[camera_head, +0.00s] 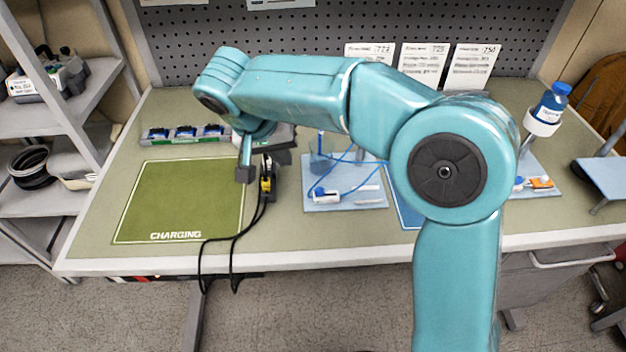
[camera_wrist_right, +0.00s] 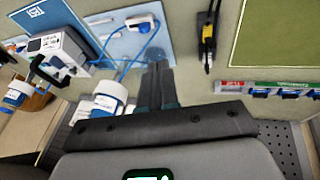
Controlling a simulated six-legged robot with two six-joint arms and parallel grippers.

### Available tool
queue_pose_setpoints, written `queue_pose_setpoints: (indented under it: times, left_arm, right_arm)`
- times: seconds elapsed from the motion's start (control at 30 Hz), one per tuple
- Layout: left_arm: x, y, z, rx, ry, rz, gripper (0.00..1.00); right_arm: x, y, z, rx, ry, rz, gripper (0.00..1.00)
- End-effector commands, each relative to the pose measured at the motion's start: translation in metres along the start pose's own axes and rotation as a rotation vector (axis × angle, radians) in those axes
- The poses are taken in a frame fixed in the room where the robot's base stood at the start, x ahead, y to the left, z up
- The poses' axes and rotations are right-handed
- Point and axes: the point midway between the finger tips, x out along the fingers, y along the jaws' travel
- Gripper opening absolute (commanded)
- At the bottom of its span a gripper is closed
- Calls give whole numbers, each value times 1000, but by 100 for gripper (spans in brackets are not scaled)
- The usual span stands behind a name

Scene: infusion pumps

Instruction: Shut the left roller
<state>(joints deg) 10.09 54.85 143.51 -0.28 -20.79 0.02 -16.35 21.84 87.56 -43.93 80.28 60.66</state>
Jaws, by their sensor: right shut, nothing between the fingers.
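A small white and blue piece (camera_head: 322,195), which looks like a roller clamp, lies on a pale blue tray (camera_head: 348,204) in the middle of the bench, with blue tubing running from it. It also shows at the top of the right wrist view (camera_wrist_right: 143,22). Whether its roller is open or shut is too small to tell. My right gripper (camera_head: 246,174) is shut and empty, left of the tray and near the charging mat. Its closed fingers (camera_wrist_right: 159,72) point toward the tray in the wrist view, apart from the clamp. My left gripper is out of view.
A green charging mat (camera_head: 175,204) lies at left. A yellow and black connector (camera_head: 266,184) with black cables is beside my right gripper. A bottle (camera_head: 552,100) stands at the back right, above another tray with orange and blue parts (camera_head: 540,182). My arm hides the bench's middle.

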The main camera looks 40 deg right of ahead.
Motion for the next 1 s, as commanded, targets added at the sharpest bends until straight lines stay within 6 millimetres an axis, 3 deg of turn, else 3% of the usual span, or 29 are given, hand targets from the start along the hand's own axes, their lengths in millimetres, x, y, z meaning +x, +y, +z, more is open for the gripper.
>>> queue_pose_setpoints:
  times: [0.17, 0.57, 0.8, 1.0]
  left_arm:
    - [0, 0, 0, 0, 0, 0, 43]
    - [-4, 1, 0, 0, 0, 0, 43]
    - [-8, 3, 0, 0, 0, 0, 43]
    - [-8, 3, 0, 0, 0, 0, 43]
  right_arm:
    - [20, 1, 0, 0, -3, 4, 0]
    - [105, 4, -2, 0, -5, 3, 0]
    - [130, 21, 4, 0, -2, 1, 0]
    - [135, 24, 6, 1, -2, 0, 0]
